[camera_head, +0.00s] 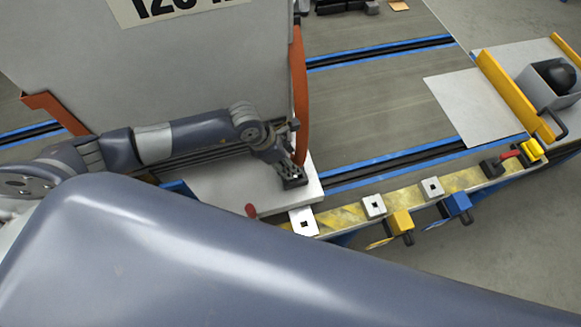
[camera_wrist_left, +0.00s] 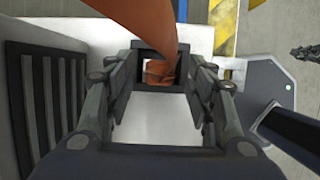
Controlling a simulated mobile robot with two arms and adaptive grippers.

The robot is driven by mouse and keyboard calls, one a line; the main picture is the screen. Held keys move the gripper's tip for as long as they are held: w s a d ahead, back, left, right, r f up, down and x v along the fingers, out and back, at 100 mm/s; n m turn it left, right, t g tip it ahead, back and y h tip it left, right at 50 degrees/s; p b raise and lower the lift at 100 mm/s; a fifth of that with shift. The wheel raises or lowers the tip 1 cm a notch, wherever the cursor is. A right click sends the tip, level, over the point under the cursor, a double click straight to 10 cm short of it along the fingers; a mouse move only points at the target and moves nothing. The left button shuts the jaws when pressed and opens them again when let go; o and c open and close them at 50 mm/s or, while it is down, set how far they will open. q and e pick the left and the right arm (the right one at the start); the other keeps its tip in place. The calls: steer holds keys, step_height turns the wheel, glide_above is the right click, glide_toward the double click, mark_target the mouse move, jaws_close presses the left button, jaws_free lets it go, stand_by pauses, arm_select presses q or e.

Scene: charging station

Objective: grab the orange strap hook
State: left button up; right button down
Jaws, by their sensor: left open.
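The orange strap (camera_head: 301,95) hangs along the right edge of the large grey cabinet, and its lower end reaches my left gripper (camera_head: 291,175). In the left wrist view the strap (camera_wrist_left: 140,22) curves in from the top. An orange piece (camera_wrist_left: 160,72) shows between the fingertips of my left gripper (camera_wrist_left: 162,62). The gripper is open, with its fingers on either side of that piece. I cannot tell whether they touch it. The exact hook shape is hidden by the fingers. My right gripper is not in view.
The grey cabinet (camera_head: 190,70) stands on a pale base plate (camera_head: 225,195) beside the gripper. A yellow-black striped rail (camera_head: 345,216) with square white plates and yellow and blue clamps runs to the right. A large arm link of mine covers the foreground.

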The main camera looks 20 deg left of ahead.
arm_select(q)
steer(key=shift+x, duration=1.3)
steer(key=shift+c, duration=0.2)
jaws_close()
steer(key=shift+r, duration=0.15)
